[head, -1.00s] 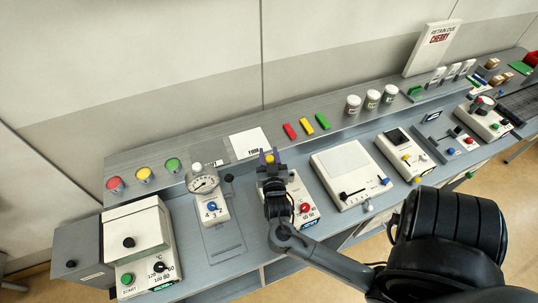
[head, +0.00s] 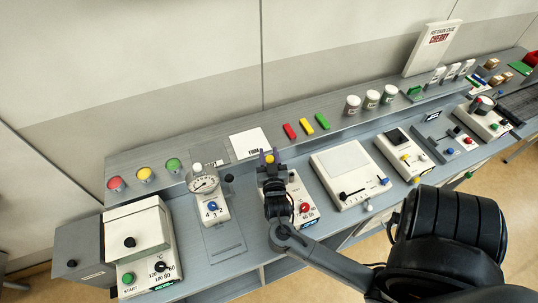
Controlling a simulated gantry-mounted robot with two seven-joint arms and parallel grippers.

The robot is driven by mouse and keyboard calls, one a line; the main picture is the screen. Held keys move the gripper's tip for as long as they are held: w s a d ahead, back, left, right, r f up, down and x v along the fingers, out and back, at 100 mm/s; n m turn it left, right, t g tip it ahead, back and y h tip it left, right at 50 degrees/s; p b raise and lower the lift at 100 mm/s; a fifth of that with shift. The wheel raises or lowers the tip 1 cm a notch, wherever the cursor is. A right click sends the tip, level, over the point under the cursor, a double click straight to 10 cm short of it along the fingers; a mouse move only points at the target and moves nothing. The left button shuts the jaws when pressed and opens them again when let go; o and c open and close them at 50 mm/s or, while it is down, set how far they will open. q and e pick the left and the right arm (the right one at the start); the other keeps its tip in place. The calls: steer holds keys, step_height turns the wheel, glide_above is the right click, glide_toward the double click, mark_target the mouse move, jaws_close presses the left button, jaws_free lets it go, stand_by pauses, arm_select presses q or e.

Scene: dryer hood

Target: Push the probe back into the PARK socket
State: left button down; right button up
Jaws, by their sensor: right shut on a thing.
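My right gripper (head: 269,160) is over the white box with a red knob (head: 304,207), near the back of the bench. The gripper and wrist hide most of that box and whatever lies below the fingers. I cannot make out the PARK socket or its label. My left gripper is not in view.
A dial gauge stand (head: 204,184) with a blue knob stands just left of the gripper. A white flat-topped device (head: 345,168) stands to the right. Red, yellow and green blocks (head: 306,126) lie on the shelf behind. The grey bench at front left is partly clear.

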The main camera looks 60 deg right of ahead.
steer(key=shift+f+b, duration=0.35)
steer(key=shift+f, duration=0.2)
stand_by(0.4)
steer(key=shift+f+b, duration=0.6)
steer(key=shift+f, duration=0.35)
steer(key=shift+f+b, duration=0.75)
steer(key=shift+f, duration=0.35)
steer(key=o, duration=1.2)
steer(key=shift+a, duration=0.1)
